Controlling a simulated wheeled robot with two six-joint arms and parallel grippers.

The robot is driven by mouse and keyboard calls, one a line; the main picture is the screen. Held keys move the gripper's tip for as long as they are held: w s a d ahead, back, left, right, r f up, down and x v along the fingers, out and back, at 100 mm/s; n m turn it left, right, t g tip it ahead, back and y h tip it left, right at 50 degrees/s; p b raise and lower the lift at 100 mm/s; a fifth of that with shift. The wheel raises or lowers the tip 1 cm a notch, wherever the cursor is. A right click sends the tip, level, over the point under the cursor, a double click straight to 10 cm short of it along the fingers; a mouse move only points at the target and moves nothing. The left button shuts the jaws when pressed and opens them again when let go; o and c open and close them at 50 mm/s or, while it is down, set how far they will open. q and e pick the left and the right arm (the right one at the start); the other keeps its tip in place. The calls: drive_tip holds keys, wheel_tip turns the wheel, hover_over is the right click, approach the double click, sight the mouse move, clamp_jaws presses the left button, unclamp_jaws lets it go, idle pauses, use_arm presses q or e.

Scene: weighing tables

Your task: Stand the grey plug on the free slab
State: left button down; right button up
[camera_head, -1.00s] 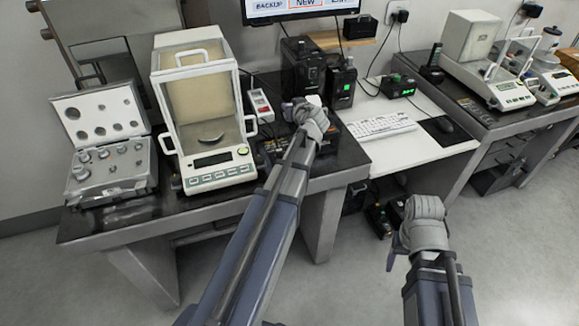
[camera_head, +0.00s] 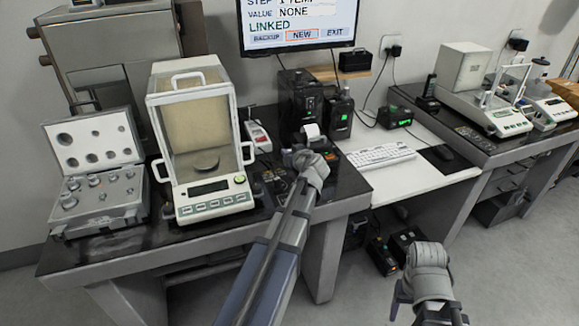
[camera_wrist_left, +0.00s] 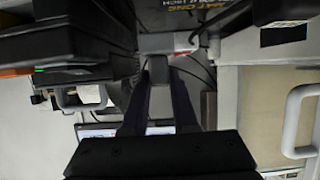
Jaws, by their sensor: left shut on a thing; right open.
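My left gripper (camera_head: 290,157) is over the dark bench top, right of the glass-cased balance and in front of the white paper roll. In the left wrist view its two dark fingers converge on a small grey piece (camera_wrist_left: 159,68), which seems to be the grey plug. Its full shape is hidden by the fingers and wrist. A dark mat with orange lettering (camera_head: 275,181) lies beside the arm; its lettering also shows in the wrist view (camera_wrist_left: 200,15). I cannot tell which surface is the free slab. My right gripper (camera_head: 428,262) is low over the floor, apart from everything.
The balance (camera_head: 215,205) and an open weight case (camera_head: 100,195) stand at left. A small white-and-red device (camera_head: 257,137) and black units (camera_head: 300,100) stand behind my gripper. A keyboard (camera_head: 380,157) lies on the white desk. Another balance (camera_head: 500,118) stands at far right.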

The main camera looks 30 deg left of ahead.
use_arm(q)
drive_tip(key=shift+f+b, duration=1.8)
drive_tip(key=shift+f, duration=0.25)
drive_tip(key=c, duration=0.7)
unclamp_jaws()
drive_tip(key=shift+r, duration=0.1)
drive_tip(key=shift+r, duration=0.2)
drive_tip(key=p+v, duration=0.4)
drive_tip(key=v, duration=0.6)
drive_tip(key=shift+s+r, duration=0.15)
drive_tip(key=shift+r, duration=0.05)
drive_tip(key=shift+p+v, duration=0.3)
drive_tip(key=shift+v, duration=0.55)
